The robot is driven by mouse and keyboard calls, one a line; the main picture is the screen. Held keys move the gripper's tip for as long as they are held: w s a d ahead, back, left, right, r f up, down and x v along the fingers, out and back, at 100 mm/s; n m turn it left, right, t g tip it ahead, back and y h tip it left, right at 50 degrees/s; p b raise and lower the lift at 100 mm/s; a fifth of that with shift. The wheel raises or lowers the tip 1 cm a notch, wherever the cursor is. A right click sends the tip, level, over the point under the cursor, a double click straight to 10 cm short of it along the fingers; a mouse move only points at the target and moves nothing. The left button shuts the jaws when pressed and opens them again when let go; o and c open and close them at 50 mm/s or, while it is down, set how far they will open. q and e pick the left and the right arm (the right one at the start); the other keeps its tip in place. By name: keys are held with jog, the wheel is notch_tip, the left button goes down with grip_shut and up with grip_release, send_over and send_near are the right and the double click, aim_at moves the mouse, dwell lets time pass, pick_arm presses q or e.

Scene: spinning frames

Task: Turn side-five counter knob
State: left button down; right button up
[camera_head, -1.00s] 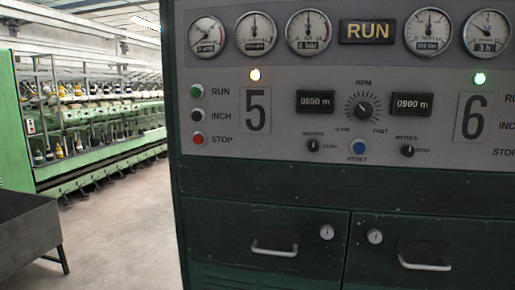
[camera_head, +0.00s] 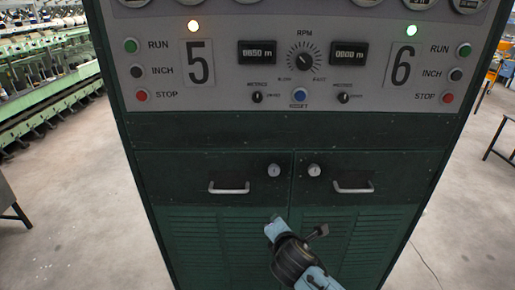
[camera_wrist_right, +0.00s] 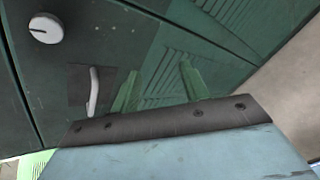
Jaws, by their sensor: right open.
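The side-five counter knob (camera_head: 257,97) is a small black knob on the grey panel, below the left counter window (camera_head: 257,53) and right of the big 5 (camera_head: 197,64). Its white mark points about upward. My right gripper (camera_head: 274,222) is low in front of the green cabinet doors, well below the knob and apart from it. In the right wrist view its two green fingers (camera_wrist_right: 160,88) stand apart with nothing between them. They face the louvred door and a handle (camera_wrist_right: 93,92). My left gripper is not in view.
Close to the knob are the RPM dial (camera_head: 305,61), the blue RESET button (camera_head: 299,95) and the side-six counter knob (camera_head: 343,98). Drawer handles (camera_head: 229,188) stick out below. Free floor (camera_head: 70,190) lies left of the cabinet.

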jog(key=a+r+n+t+p, duration=0.1)
jog(key=a+r+n+t, duration=0.15)
jog(key=r, duration=0.75)
jog(key=a+r+n+t+p, duration=0.1)
jog(key=a+r+n, duration=0.15)
jog(key=r, duration=0.75)
jog(key=n+t+p, duration=0.2)
jog(key=n+t, duration=0.1)
jog(key=n, duration=0.1)
send_near(258, 98)
pick_arm(q)
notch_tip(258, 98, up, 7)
jog(key=p, duration=0.2)
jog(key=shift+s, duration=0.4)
pick_arm(e)
jog(key=shift+g, duration=0.25)
jog(key=w, duration=0.8)
jog(key=shift+w+r, duration=0.2)
jog(key=shift+w, duration=0.05)
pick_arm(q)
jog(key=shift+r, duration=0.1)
pick_arm(e)
grip_shut()
